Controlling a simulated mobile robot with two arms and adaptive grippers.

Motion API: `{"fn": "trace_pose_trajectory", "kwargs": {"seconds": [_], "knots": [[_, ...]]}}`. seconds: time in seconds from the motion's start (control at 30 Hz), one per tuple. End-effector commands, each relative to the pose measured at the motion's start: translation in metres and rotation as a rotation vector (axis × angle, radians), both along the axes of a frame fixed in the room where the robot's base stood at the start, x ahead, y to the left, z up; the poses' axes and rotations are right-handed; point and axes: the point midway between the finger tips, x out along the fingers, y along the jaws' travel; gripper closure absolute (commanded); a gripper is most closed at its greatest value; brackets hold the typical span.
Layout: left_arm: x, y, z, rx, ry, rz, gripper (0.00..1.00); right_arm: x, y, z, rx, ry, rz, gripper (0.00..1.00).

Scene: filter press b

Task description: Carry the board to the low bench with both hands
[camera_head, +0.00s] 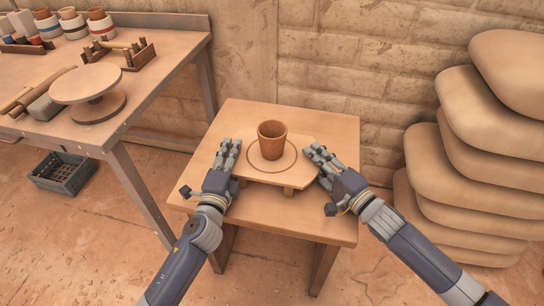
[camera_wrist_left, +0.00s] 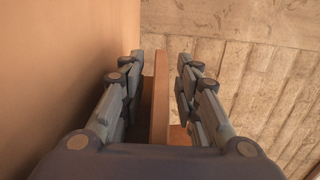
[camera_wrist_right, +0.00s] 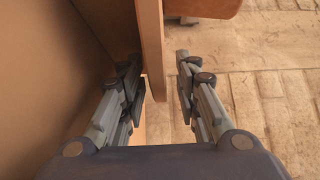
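The board (camera_head: 296,178) is a flat wooden slab on small feet, with a dark ring on its top. It stands on the low bench (camera_head: 250,112). A brown cup (camera_head: 271,141) stands upright inside the ring. My left gripper (camera_head: 230,152) is at the board's left edge. In the left wrist view the board's edge (camera_wrist_left: 160,100) lies between the parted fingers, with gaps showing. My right gripper (camera_head: 318,155) is at the board's right edge. In the right wrist view its fingers are parted and the board's edge (camera_wrist_right: 152,50) is nearer the left finger.
A worktable (camera_head: 180,45) at left holds a turntable (camera_head: 88,85), several paint pots, a tool rack (camera_head: 120,52) and rollers. A crate (camera_head: 63,173) is on the floor beneath it. Stacked sacks (camera_head: 470,150) stand close to the right. The brick wall is behind the bench.

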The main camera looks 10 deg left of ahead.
Motion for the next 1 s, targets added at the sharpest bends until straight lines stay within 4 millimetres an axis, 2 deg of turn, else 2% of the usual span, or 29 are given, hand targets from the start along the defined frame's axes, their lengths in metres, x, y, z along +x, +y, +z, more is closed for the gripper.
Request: {"fn": "trace_pose_trajectory", "kwargs": {"seconds": [0.6, 0.8, 1.0], "knots": [[-0.099, 0.006, -0.001, -0.003, 0.003, 0.002, 0.7, 0.0, 0.0, 0.0, 0.0, 0.0, 0.0, 0.7], [-0.113, 0.006, -0.001, -0.001, 0.001, 0.001, 0.7, 0.0, 0.0, 0.0, 0.0, 0.0, 0.0, 0.7], [-0.116, 0.007, 0.0, 0.001, 0.0, 0.002, 0.7, -0.01, -0.009, -0.001, -0.001, 0.002, -0.001, 0.7]]}}
